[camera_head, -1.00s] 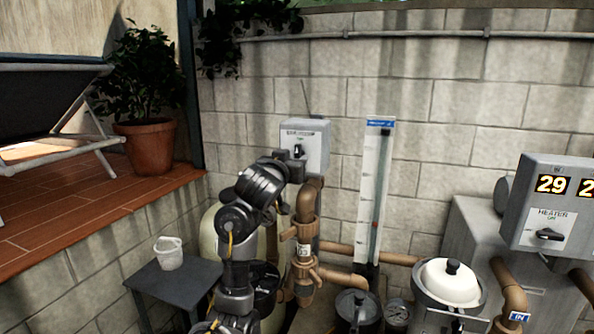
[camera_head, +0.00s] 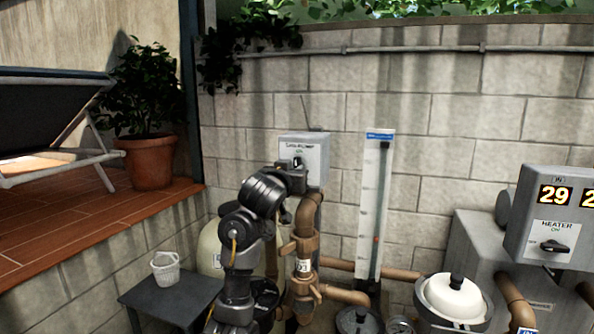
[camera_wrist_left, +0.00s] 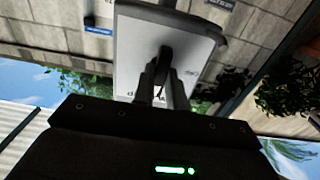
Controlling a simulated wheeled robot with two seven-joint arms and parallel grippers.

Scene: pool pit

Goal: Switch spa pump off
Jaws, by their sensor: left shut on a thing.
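The grey spa pump switch box (camera_head: 318,152) is fixed to the block wall, with a small label and a dark knob (camera_head: 298,162) on its front. The print is too small to read for certain. My left gripper (camera_head: 300,174) is at the front of the box, at the knob. In the left wrist view the box (camera_wrist_left: 190,40) appears upside down. There my left gripper's fingers (camera_wrist_left: 164,78) are shut on the dark knob (camera_wrist_left: 165,54) and partly hide it and the label. My right gripper is in neither view.
Brown pipes (camera_head: 304,250) and a tall flow gauge (camera_head: 373,200) stand just right of my left arm. A heater box (camera_head: 535,255) with lit digits is at the far right. A small table (camera_head: 165,302) with a white bucket (camera_head: 165,268) stands at lower left.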

